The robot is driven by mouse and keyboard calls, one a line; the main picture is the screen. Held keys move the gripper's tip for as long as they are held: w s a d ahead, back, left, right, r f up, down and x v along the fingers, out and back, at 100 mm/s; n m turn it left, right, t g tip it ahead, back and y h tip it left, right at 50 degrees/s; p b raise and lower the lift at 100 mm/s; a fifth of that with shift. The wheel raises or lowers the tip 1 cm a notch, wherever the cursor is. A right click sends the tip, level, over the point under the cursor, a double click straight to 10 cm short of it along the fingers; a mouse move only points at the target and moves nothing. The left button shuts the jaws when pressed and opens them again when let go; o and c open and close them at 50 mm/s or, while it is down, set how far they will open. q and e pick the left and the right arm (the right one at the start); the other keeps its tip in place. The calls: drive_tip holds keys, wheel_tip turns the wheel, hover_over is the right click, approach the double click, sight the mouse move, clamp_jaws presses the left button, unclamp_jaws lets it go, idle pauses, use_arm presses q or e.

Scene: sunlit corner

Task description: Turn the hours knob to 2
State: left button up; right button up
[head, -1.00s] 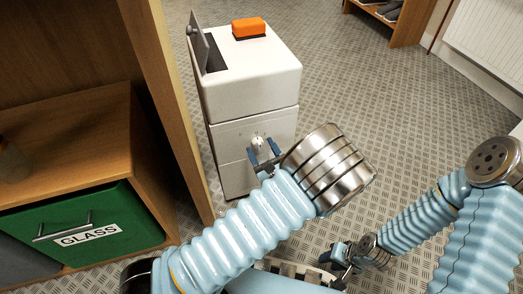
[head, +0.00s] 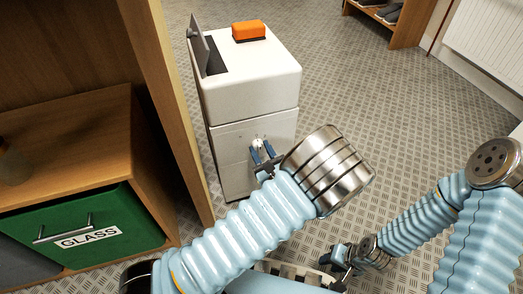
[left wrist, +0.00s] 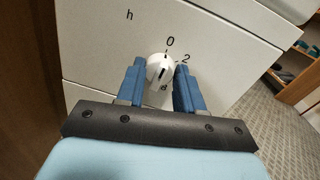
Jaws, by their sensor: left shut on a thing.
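The white hours knob (left wrist: 161,73) is on the front of a white cabinet (head: 252,90). In the left wrist view it sits between the blue fingers of my left gripper (left wrist: 160,84), which is shut on it. A dark line on the knob points up and slightly right, seemingly between the printed 0 and 2; the exact reading is hard to tell. An "h" is printed up and left of the knob. In the head view my left gripper (head: 262,153) is at the cabinet front. My right gripper (head: 343,258) is low, away from the cabinet; its fingers are unclear.
An orange block (head: 248,30) lies on the cabinet top beside a raised flap (head: 199,48). A wooden shelf unit (head: 75,115) with a green GLASS bin (head: 120,212) stands close on the left. The patterned floor to the right is mostly clear.

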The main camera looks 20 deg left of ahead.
use_arm(q)
drive_tip(key=m+p, duration=0.5)
drive_tip(key=shift+r, duration=0.15)
drive_tip(key=shift+m+p, duration=1)
drive_tip(key=shift+m, duration=0.2)
drive_tip(key=shift+d+f+m+t+p, duration=0.15)
drive_tip(key=shift+m+p, duration=0.15)
drive_tip(key=shift+m, duration=0.25)
drive_tip(key=shift+a+f+m+t+p, duration=0.15)
drive_tip(key=shift+m+p, duration=0.15)
drive_tip(key=shift+m, duration=0.25)
drive_tip(key=shift+d, duration=0.1)
drive_tip(key=o, duration=1)
drive_tip(key=shift+o, duration=0.2)
drive_tip(key=v, duration=1.3)
drive_tip(key=shift+s+d+p, duration=0.25)
drive_tip(key=shift+s+p, duration=0.1)
